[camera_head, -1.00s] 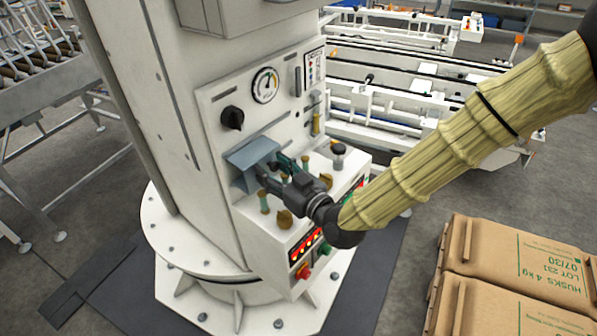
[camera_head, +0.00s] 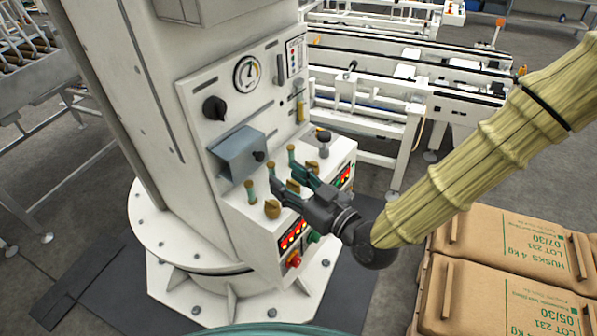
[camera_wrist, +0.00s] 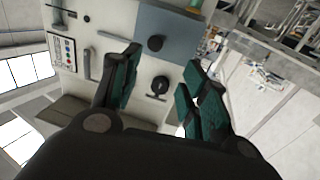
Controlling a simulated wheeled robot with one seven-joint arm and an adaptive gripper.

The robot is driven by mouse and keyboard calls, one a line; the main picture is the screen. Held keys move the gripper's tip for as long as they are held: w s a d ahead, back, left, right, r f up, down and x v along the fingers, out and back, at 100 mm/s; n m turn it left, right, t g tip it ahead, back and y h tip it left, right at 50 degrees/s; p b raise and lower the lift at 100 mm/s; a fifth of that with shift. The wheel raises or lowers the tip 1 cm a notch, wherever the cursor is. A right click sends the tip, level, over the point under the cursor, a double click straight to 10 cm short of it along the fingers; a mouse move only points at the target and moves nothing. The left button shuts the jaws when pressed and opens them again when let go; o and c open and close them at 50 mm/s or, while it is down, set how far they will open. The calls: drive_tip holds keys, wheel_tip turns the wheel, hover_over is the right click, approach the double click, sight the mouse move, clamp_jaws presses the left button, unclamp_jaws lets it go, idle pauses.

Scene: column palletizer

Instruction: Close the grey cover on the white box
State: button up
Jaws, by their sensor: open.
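The grey cover (camera_head: 238,152) is on the upright panel above the levers of the white box (camera_head: 248,238). It juts out from the panel, with a dark knob (camera_head: 258,156) near its right edge. I cannot tell whether it is fully seated. The cover (camera_wrist: 178,30) also shows beyond my fingertips in the wrist view. My gripper (camera_head: 284,175) is open and empty, with green-padded fingers. It is to the lower right of the cover, apart from it, and hides some of the levers. In the wrist view my gripper (camera_wrist: 163,62) has a wide gap between its fingers.
Small brass-coloured levers, including one (camera_head: 250,190), stand on the ledge close to my fingers. A black dial (camera_head: 214,108) and a round gauge (camera_head: 246,72) are above the cover. White conveyor frames (camera_head: 400,85) stand behind.

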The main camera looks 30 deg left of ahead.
drive_tip(key=shift+v, duration=1.15)
drive_tip(key=s+d+f+m+h, duration=0.1)
drive_tip(key=d+f+m+h, duration=0.2)
drive_tip(key=d+f, duration=0.45)
drive_tip(key=s+d+f+m+g+h, duration=0.1)
drive_tip(key=d+f+m+h, duration=0.2)
drive_tip(key=f, duration=0.8)
drive_tip(key=s+d+f+m+h, duration=0.1)
drive_tip(key=d+f+m+h, duration=0.1)
drive_tip(key=d+f+h, duration=0.5)
drive_tip(key=s+d+f+m+g+h, duration=0.2)
drive_tip(key=s+d+f, duration=0.5)
drive_tip(key=d, duration=0.4)
drive_tip(key=s+d+f+m+g+h+b, duration=0.1)
drive_tip(key=s+d+f+m+g+h, duration=0.1)
drive_tip(key=s+d+f, duration=0.6)
drive_tip(key=d+f+m+g, duration=0.1)
drive_tip(key=d+m, duration=0.1)
drive_tip(key=shift+s+d, duration=0.15)
drive_tip(key=shift+d, duration=0.25)
